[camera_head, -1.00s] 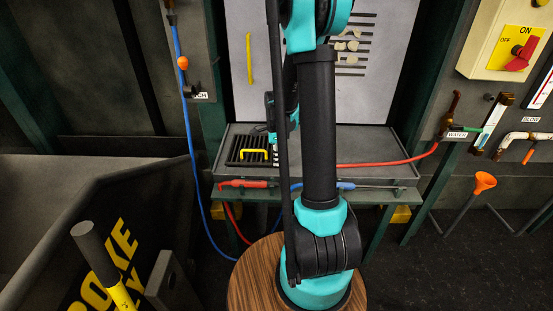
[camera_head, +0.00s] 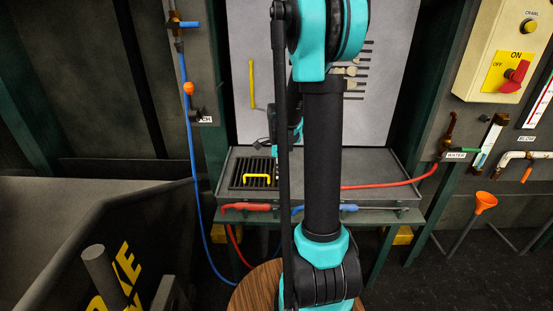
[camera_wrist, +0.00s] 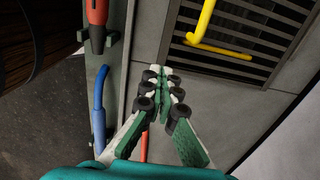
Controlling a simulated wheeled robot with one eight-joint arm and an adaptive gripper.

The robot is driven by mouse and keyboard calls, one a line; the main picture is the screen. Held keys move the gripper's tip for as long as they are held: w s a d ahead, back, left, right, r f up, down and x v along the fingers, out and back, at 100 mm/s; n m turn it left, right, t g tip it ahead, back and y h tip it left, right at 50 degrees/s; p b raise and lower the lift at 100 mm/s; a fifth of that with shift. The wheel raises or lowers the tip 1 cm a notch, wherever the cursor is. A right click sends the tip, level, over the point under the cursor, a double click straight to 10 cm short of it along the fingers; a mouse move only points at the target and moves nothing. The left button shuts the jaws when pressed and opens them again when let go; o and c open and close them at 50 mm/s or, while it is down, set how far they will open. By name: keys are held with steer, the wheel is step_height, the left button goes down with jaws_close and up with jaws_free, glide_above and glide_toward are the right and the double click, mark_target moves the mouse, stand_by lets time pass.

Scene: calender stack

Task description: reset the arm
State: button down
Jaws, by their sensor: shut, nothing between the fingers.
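My gripper (camera_wrist: 160,78) shows in the wrist view with its green and white fingers closed together at the tips, nothing between them. It is over the grey tray bench (camera_head: 340,165), close to the dark slotted grate (camera_wrist: 245,40) and a yellow handle (camera_wrist: 205,25). In the head view my arm stands upright in the middle and hides much of the bench. The gripper end is small and dark there, partly behind my arm, above and right of the grate (camera_head: 240,175) with its yellow handle (camera_head: 257,177).
A red-handled tool (camera_head: 247,207) and a blue-handled one (camera_head: 335,208) lie along the bench's front edge. A red hose (camera_head: 400,184) runs right to the water valve. A blue hose (camera_head: 188,130) hangs at left. A dark bin (camera_head: 90,190) stands at front left.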

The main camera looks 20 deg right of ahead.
step_height(320, 180, up, 8)
steer(key=s+a+f+n+t, duration=0.2)
steer(key=s+a+f+n, duration=0.1)
steer(key=s+n, duration=0.7)
steer(key=s+a+f+n+t, duration=0.1)
steer(key=s+a+f+n, duration=0.2)
steer(key=s+n, duration=0.7)
steer(key=shift+f+n+t, duration=0.3)
steer(key=shift+n+t, duration=0.1)
steer(key=shift+n, duration=0.4)
